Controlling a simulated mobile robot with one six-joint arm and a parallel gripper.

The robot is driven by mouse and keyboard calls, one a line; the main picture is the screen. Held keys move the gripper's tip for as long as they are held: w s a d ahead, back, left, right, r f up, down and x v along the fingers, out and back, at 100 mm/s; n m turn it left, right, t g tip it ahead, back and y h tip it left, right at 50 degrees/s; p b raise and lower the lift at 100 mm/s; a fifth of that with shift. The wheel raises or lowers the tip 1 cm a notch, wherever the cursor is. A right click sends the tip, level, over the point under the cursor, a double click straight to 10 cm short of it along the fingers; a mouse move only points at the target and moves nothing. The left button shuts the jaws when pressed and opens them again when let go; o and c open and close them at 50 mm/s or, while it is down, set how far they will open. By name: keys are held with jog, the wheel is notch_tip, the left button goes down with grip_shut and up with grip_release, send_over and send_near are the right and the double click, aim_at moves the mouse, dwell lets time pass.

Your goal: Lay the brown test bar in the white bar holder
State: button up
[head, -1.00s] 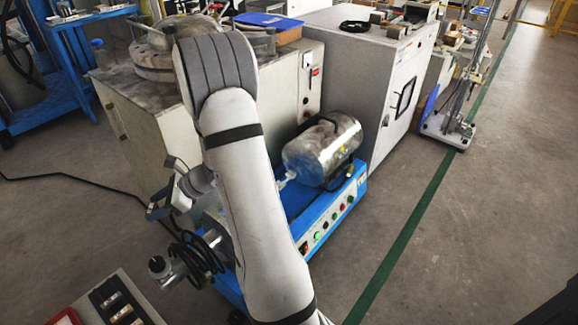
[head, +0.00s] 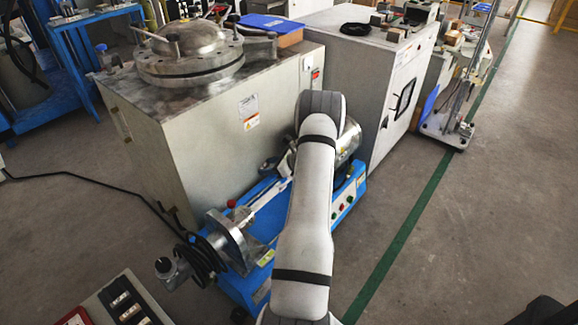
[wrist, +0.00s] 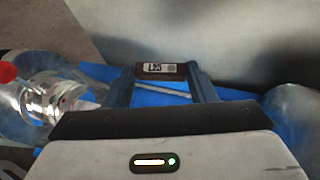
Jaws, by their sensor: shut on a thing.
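The brown test bar (wrist: 148,76) has a white printed label on its face. In the wrist view it sits crosswise between the two fingertips of my gripper (wrist: 162,71), which is shut on it. Blue machine surface shows below and behind the bar. In the head view my arm hides most of the gripper, and I cannot make out the bar there. I cannot pick out the white bar holder with certainty; a pale, narrow strip (head: 266,196) lies along the blue machine, left of my arm.
The blue machine (head: 243,288) carries a metal clamp with black cable and a shiny cylinder (head: 348,140). A grey cabinet (head: 215,150) stands close behind. A black rack (head: 112,291) with several labelled bars is at lower left. Floor on the right is clear.

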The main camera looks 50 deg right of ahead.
jog(key=s+d+f+m+h, duration=0.1)
jog(key=s+d+f, duration=0.25)
jog(key=d, duration=0.35)
jog(key=shift+s+d+f+b, duration=0.1)
jog(key=shift+s+f+b, duration=0.1)
jog(key=shift+f+b, duration=1)
jog(key=shift+s+d+f+b, duration=0.15)
jog(key=shift+f+b, duration=0.45)
jog(key=shift+f, duration=1.1)
jog(key=o, duration=1)
jog(key=shift+s+f, duration=0.1)
